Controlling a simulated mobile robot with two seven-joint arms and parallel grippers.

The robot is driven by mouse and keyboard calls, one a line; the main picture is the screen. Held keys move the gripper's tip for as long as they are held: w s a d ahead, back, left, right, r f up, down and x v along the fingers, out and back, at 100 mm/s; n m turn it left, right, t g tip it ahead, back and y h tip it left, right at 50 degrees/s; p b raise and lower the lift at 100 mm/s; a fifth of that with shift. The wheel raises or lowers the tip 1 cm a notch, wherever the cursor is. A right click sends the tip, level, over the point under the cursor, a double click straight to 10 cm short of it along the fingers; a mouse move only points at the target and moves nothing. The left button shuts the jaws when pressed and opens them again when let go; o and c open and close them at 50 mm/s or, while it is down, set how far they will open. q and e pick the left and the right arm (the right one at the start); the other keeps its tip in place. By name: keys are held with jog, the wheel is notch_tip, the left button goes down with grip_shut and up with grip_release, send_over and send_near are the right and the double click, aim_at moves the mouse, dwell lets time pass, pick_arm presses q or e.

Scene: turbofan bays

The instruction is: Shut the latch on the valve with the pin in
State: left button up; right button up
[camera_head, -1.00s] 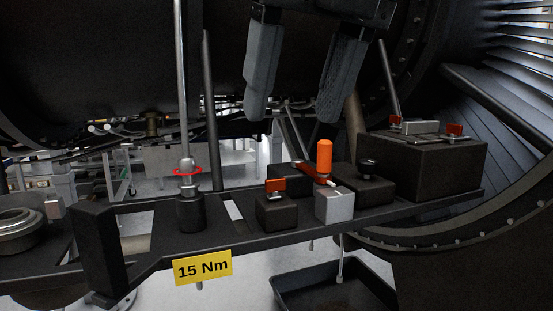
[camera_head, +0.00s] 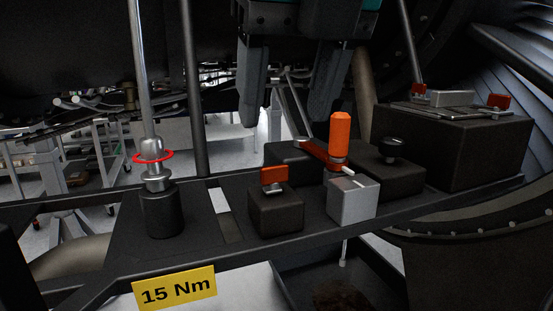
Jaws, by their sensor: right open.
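My right gripper (camera_head: 283,130) hangs in from the top, its two dark fingers apart and empty. In the picture it sits above and behind the small blocks on the dark shelf. Two more red tabs, a left one (camera_head: 419,90) and a right one (camera_head: 499,101), are on the large dark box (camera_head: 468,148). I cannot tell which part holds a pin. My left gripper is not in view.
A metal rod fitting with a red ring (camera_head: 153,157) stands at the left of the shelf (camera_head: 245,239). A black knob (camera_head: 391,150) tops another block at right. A yellow "15 Nm" label (camera_head: 175,289) is on the front edge. A dark tray (camera_head: 310,280) lies below.

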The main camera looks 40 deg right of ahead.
aim_at(274, 166)
jog(key=x, duration=0.6)
jog(key=shift+w+b, duration=0.1)
jog(key=shift+b, duration=0.3)
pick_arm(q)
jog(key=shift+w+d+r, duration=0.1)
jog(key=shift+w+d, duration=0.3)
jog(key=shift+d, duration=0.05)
pick_arm(e)
jog(key=shift+w+d+f, duration=0.1)
jog(key=shift+w+f, duration=0.15)
jog(key=shift+f, duration=0.3)
jog(key=shift+c, duration=0.4)
jog(key=c, duration=1)
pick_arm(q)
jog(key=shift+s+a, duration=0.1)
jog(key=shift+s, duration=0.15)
pick_arm(e)
jog(key=shift+o, duration=0.2)
